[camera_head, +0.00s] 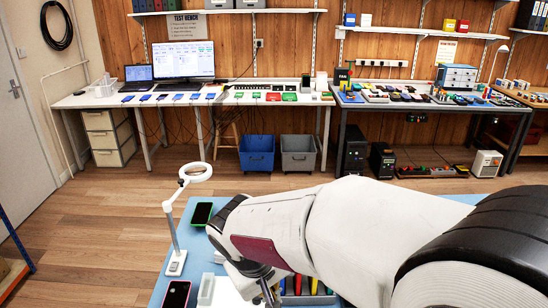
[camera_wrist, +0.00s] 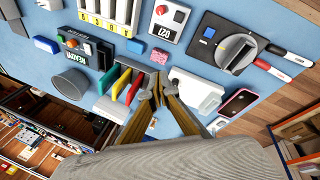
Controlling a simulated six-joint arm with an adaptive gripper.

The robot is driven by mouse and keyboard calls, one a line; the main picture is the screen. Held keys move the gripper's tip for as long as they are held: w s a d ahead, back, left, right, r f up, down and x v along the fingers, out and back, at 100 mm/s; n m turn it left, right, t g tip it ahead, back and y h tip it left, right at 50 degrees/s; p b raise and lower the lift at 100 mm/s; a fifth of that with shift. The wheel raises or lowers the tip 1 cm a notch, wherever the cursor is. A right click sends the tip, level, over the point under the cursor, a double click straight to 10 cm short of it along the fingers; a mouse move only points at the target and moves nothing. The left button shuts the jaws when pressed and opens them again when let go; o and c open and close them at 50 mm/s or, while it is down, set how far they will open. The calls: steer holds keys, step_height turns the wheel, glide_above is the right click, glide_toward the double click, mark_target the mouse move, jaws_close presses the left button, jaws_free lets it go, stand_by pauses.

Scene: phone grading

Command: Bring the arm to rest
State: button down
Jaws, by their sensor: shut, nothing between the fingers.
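My gripper (camera_wrist: 153,80) is shut and empty in the wrist view, its two fingertips together above the blue worktable. In the head view my white arm reaches across the lower right and hides much of the table. A phone with a pink edge (camera_head: 177,293) lies at the front left of the table; a pink-edged phone also shows in the wrist view (camera_wrist: 237,103), right of the gripper. A rack with red, green and yellow upright pieces (camera_wrist: 122,86) stands just left of the fingertips.
A white ring lamp (camera_head: 195,172) stands at the table's left edge. The wrist view shows a white cradle (camera_wrist: 195,92), a grey cup (camera_wrist: 70,83), a box with a red button (camera_wrist: 170,18) and a device with a large dial (camera_wrist: 235,46). Wooden floor lies open beyond the table.

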steer(key=s+d+r+m+t+y, duration=0.1)
steer(key=s+d+r+m, duration=0.2)
steer(key=s+d, duration=0.5)
steer(key=s+d+r+m+t+y, duration=0.1)
steer(key=s+d+r+m, duration=0.2)
steer(key=s+d+r, duration=0.3)
steer(key=shift+s+d+r+t, duration=0.15)
steer(key=shift+s+d+t, duration=0.15)
steer(key=shift+s+d, duration=1.5)
